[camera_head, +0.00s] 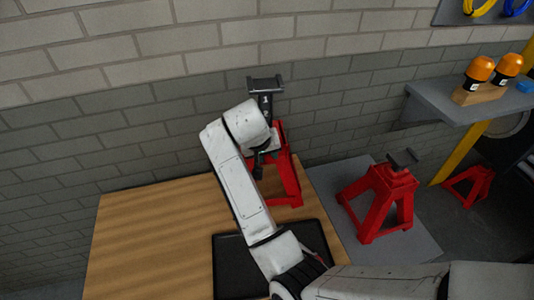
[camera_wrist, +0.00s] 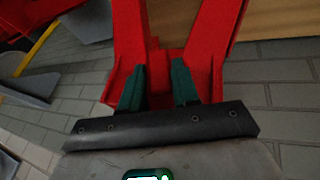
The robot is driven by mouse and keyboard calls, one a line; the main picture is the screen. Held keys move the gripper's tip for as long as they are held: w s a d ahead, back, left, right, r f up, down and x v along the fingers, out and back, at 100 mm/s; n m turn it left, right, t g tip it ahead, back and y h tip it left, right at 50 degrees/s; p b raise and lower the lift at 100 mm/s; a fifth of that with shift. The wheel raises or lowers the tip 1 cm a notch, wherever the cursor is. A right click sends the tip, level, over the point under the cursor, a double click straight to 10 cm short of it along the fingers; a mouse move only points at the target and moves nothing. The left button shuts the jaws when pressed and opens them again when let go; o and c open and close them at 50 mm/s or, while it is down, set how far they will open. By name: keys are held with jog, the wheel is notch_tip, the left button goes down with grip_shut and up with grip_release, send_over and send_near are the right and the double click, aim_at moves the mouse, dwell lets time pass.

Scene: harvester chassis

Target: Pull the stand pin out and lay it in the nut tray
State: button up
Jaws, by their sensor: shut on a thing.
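A red jack stand (camera_head: 287,180) with a dark saddle on its post (camera_head: 265,86) stands at the back of the wooden table. In the wrist view its red frame (camera_wrist: 205,40) fills the space ahead of my gripper (camera_wrist: 157,80). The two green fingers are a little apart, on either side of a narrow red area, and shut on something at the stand. The stand pin cannot be made out clearly; it appears hidden between the fingers. In the head view my arm covers the fingers. The black nut tray (camera_head: 226,262) lies at the table's front, partly under my arm.
A small red item (camera_head: 318,258) shows at the tray's right part. A second red stand (camera_head: 382,200) is on a grey surface to the right. A shelf (camera_head: 440,103) at upper right bears orange lamps (camera_head: 480,69). The left of the table (camera_head: 150,240) is clear.

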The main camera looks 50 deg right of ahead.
jog(key=shift+r, duration=0.1)
grip_shut()
jog(key=s+a+p, duration=0.3)
jog(key=s+a, duration=0.2)
jog(key=shift+s+a, duration=0.15)
jog(key=shift+s, duration=0.25)
dwell(0.9)
dwell(0.7)
